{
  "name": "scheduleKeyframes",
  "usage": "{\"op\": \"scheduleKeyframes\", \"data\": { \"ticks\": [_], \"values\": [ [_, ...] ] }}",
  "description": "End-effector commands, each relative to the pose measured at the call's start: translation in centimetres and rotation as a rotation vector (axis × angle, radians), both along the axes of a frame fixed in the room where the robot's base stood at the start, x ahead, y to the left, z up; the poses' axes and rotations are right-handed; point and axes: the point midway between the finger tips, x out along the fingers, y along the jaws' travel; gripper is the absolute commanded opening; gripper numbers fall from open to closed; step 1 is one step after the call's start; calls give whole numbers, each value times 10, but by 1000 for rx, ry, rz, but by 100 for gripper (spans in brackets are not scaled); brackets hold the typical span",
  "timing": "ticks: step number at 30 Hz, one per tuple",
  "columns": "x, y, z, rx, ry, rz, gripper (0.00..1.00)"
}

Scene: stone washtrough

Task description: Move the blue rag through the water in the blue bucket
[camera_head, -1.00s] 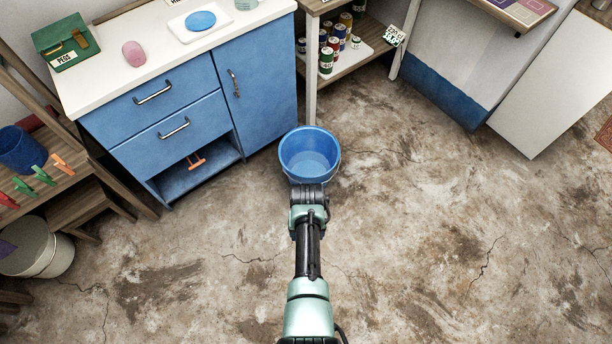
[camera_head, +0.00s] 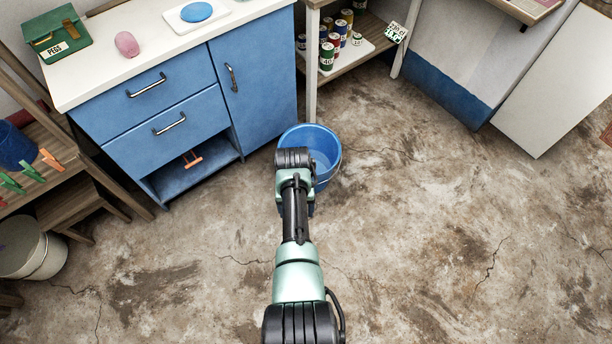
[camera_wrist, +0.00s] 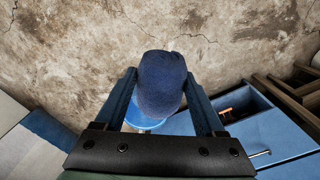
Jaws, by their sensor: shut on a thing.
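The blue bucket (camera_head: 322,139) stands on the floor by the blue cabinet, with pale blue water showing inside. My arm's wrist covers its near left part in the head view. In the wrist view my gripper (camera_wrist: 160,80) is shut on the dark blue rag (camera_wrist: 162,88), a rounded bunched lump between the two fingers. A light blue part of the bucket (camera_wrist: 141,121) shows below and behind the rag. The fingers and rag are hidden in the head view. I cannot tell whether the rag touches the water.
The blue cabinet (camera_head: 165,95) with a white top stands just left of the bucket. A shelf with several cans (camera_head: 328,58) stands behind it. A wooden stool (camera_head: 82,205) and a pale bucket (camera_head: 30,250) are at left. The floor (camera_head: 430,220) to the right is clear.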

Motion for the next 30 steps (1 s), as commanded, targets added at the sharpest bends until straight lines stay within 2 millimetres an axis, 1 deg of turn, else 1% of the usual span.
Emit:
{"op": "scheduleKeyframes", "data": {
  "ticks": [1,6,30],
  "values": [
    [0,0,7,0,-1,0,5],
    [0,0,25,0,-1,0,5],
    [0,0,105,0,-1,0,5]
  ]
}}
